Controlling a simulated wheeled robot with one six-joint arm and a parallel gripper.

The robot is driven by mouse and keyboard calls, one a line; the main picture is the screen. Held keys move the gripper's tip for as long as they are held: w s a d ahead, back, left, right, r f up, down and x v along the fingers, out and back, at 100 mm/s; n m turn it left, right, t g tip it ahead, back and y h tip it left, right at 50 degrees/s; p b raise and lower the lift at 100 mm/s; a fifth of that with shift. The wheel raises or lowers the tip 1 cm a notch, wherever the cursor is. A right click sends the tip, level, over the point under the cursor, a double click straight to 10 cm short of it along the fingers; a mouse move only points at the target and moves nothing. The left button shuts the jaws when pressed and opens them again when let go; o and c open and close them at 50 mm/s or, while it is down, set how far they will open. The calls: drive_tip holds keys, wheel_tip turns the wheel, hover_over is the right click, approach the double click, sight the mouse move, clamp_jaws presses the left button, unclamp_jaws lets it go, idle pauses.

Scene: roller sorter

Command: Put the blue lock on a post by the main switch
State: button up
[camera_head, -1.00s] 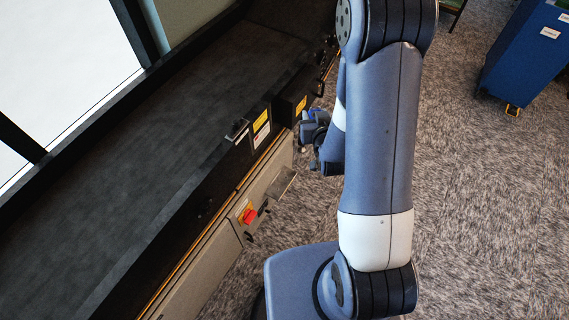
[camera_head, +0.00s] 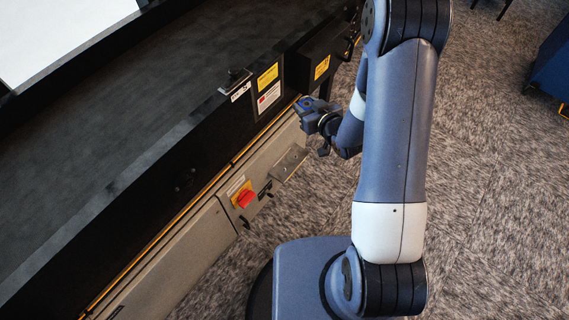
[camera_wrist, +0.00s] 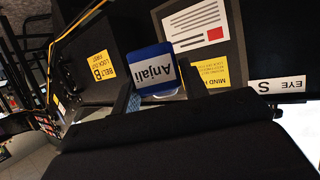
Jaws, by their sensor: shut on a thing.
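The blue lock (camera_wrist: 152,68) has a white label reading "Anjali", which appears upside down in the wrist view. My gripper (camera_wrist: 158,92) is shut on it, with a dark finger on each side. In the head view my gripper (camera_head: 308,112) is beside the machine's front, above and right of the main switch. A little blue shows at its tip there. The main switch (camera_head: 243,197) is a red knob on a yellow plate on the grey lower panel. Small dark parts (camera_head: 265,190) stick out just right of it; I cannot tell whether they are posts.
A grey bracket (camera_head: 290,163) juts from the panel right of the switch. The black conveyor side (camera_head: 200,150) carries yellow and white labels (camera_head: 268,78). A yellow lock-out sign (camera_wrist: 100,68) shows in the wrist view. Carpet is clear at right, with a blue cabinet (camera_head: 552,70) at the edge.

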drive_tip(key=a+f+n+g+y+b, duration=0.1)
drive_tip(key=a+f+b, duration=0.1)
drive_tip(key=f+b, duration=0.4)
drive_tip(key=a+f+n+g+y+b, duration=0.1)
drive_tip(key=a+f+n+y+b, duration=0.1)
drive_tip(key=f+b, duration=0.5)
drive_tip(key=a+f+n+g+y+b, duration=0.1)
drive_tip(key=a+f+n+b, duration=0.1)
drive_tip(key=f+b, duration=0.5)
drive_tip(key=shift+s+a+f+g+y, duration=0.1)
drive_tip(key=shift+s+f+g+y, duration=0.1)
drive_tip(key=shift+f, duration=1.3)
drive_tip(key=shift+s+a+f+g+y, duration=0.1)
drive_tip(key=shift+f+g, duration=0.1)
drive_tip(key=shift+f, duration=1.25)
drive_tip(key=shift+f, duration=0.15)
drive_tip(key=shift+f+b, duration=1.5)
drive_tip(key=shift+f, duration=0.5)
drive_tip(key=shift+f+b, duration=0.45)
drive_tip(key=shift+f, duration=0.05)
drive_tip(key=shift+s+d+f+b, duration=0.1)
drive_tip(key=shift+f+b, duration=0.8)
drive_tip(key=shift+f, duration=0.15)
drive_tip(key=shift+f, duration=0.2)
